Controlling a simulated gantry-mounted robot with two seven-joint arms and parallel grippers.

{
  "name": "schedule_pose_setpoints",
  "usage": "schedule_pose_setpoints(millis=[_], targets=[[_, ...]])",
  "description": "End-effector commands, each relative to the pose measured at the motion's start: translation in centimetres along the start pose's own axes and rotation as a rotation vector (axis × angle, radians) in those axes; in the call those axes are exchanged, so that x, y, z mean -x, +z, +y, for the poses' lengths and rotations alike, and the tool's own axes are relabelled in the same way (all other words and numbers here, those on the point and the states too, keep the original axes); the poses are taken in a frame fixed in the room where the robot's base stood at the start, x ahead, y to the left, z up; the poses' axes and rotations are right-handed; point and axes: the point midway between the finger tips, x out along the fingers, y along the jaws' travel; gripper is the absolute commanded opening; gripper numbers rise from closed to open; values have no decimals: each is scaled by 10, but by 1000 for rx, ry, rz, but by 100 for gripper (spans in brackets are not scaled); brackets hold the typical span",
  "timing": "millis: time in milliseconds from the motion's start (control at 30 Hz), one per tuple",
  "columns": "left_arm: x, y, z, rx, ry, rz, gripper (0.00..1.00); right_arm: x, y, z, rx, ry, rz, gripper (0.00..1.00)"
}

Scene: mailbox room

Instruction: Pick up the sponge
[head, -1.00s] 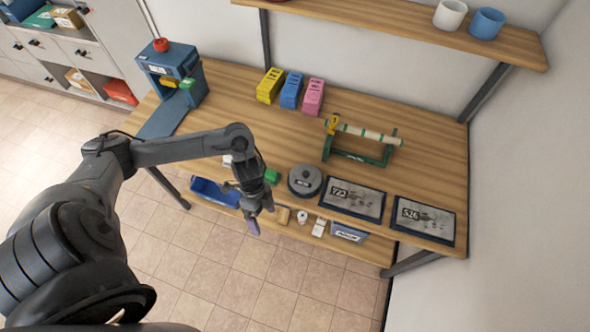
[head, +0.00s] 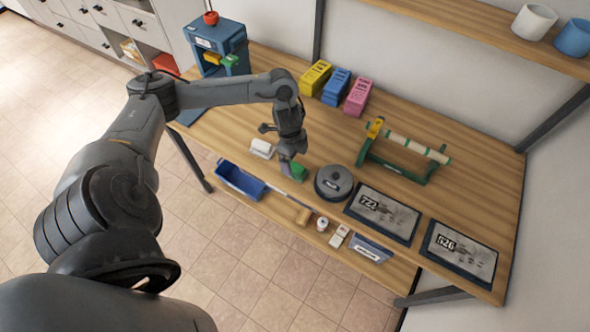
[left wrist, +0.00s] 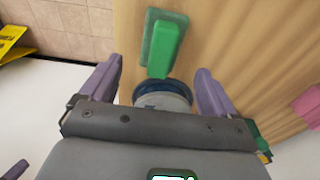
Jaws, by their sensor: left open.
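A two-tone green block (head: 298,172) lies near the table's front edge and also shows at the top of the left wrist view (left wrist: 162,42). I cannot tell for sure whether it is the sponge. My left gripper (head: 287,168) is over the table beside the green block, partly in front of it. In the left wrist view its purple fingers (left wrist: 157,72) are spread, with nothing held between them. A round grey container (head: 333,182) stands to the right of the green block; a round, blue-rimmed thing (left wrist: 163,93) shows between the fingers. My right gripper is not in view.
A white item (head: 262,148) lies left of the gripper. Yellow, blue and pink boxes (head: 337,86) and a green roll stand (head: 405,155) are behind. Two dark framed panels (head: 383,213) lie to the right. A lower shelf holds a blue bin (head: 240,181) and a tan block (head: 303,216).

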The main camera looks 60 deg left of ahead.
Motion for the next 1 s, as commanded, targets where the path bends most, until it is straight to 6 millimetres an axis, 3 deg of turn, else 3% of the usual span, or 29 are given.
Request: schedule_pose_setpoints(millis=[400, 733, 1000], targets=[[-46, 6, 0, 0, 1, 0, 90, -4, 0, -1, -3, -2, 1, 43], [-51, 6, 0, -1, 0, 0, 90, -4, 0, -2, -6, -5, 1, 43], [-51, 6, 0, -1, 0, 0, 50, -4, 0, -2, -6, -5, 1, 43]])
